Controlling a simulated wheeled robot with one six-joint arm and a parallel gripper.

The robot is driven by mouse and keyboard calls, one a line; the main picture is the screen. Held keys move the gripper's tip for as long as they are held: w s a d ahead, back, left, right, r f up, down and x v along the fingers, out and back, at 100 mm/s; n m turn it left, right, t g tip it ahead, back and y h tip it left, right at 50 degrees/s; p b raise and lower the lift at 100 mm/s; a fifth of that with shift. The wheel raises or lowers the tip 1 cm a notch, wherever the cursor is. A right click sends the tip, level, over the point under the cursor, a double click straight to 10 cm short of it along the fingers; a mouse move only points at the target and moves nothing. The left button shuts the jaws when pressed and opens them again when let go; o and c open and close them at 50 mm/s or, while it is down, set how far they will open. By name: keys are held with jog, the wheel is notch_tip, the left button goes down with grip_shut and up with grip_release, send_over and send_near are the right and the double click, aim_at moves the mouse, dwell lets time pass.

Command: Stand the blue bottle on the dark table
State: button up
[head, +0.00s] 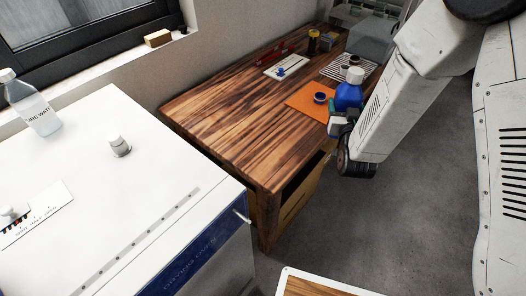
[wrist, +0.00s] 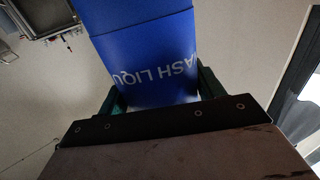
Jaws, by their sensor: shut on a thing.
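The blue bottle (head: 348,96) is upright or nearly so in the head view, at the right edge of the dark wooden table (head: 225,110). Its cap end (head: 355,75) points up. My gripper (head: 339,122) is shut on the bottle's lower part. In the wrist view the bottle's blue side (wrist: 145,60), with white lettering, sits between the green fingers of my gripper (wrist: 160,95). I cannot tell whether the bottle's base touches the table or hangs above it; the gripper hides the base.
An orange mat (head: 300,101) with a small dark blue round thing (head: 320,97) lies beside the bottle. A white tray (head: 288,65), a striped rack (head: 338,68) and a dark jar (head: 313,42) stand farther back. The table's left half is clear. A white oven top (head: 90,200) is in front.

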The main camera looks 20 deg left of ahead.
jog(key=s+a+r+n+y, duration=0.1)
jog(key=s+a+r, duration=0.1)
jog(key=s+a, duration=0.35)
jog(key=s+a+r+n+g+y, duration=0.1)
jog(key=s+a+y, duration=0.1)
jog(key=a, duration=0.7)
jog(key=s+a+r+n+y, duration=0.15)
jog(key=s+a, duration=0.25)
jog(key=a, duration=0.4)
notch_tip(320, 180, down, 9)
jog(key=shift+s+m+h, duration=0.15)
jog(key=shift+m+h, duration=0.2)
jog(key=shift+m, duration=0.1)
jog(key=shift+f, duration=0.25)
jog(key=o, duration=1.5)
jog(key=shift+c, duration=0.2)
